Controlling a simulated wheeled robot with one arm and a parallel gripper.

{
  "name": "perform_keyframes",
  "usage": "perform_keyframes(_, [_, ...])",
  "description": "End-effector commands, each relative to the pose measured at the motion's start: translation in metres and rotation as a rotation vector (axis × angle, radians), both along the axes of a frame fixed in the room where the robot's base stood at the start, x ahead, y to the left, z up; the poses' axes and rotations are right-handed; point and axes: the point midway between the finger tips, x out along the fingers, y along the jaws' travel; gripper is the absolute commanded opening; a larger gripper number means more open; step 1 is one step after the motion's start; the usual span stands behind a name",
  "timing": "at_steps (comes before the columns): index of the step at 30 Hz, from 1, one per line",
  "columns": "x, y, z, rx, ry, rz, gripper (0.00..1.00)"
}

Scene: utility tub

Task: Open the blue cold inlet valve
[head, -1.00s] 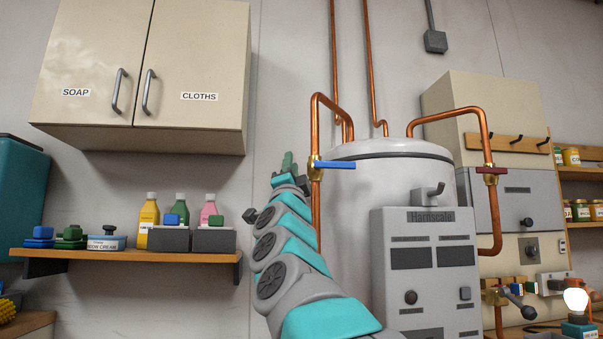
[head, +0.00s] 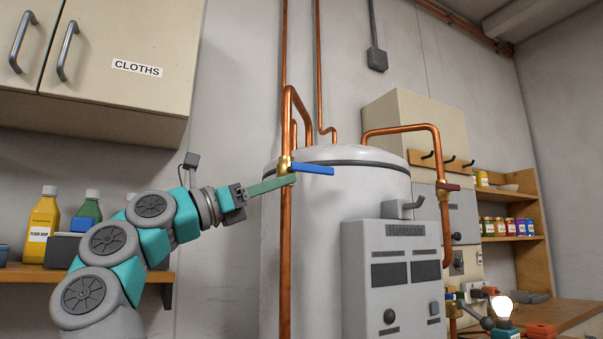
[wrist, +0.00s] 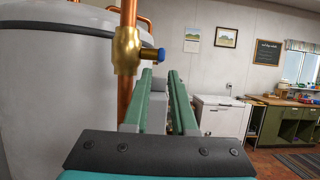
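The blue valve handle (head: 312,169) sticks out level to the right from its brass valve body (head: 285,166) on the copper pipe left of the white tank. In the wrist view, the brass body (wrist: 127,50) stands just left of the fingers, and the blue handle (wrist: 153,54) shows nearly end-on, slightly above the left fingertip. My gripper (head: 288,181) reaches in from the left, its green fingers overlapping the pipe just below the valve. In the wrist view, my gripper (wrist: 161,74) is open with an empty gap. Contact with the pipe or handle cannot be told.
The white tank (head: 340,195) with its grey control box (head: 392,270) stands close to the right of the fingers. A red-handled valve (head: 447,186) is on the right pipe. A cupboard (head: 120,60) and a shelf with bottles (head: 150,277) are left.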

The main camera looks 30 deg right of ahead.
Motion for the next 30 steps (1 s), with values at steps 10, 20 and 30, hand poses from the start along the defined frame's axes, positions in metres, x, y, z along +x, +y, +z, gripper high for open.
perform_keyframes(10, [0.002,-0.043,0.020,-0.003,0.004,-0.003,0.25])
perform_keyframes(20, [0.002,-0.067,0.028,-0.003,0.003,0.000,0.25])
perform_keyframes(30, [0.003,-0.066,0.028,-0.004,0.004,-0.001,0.03])
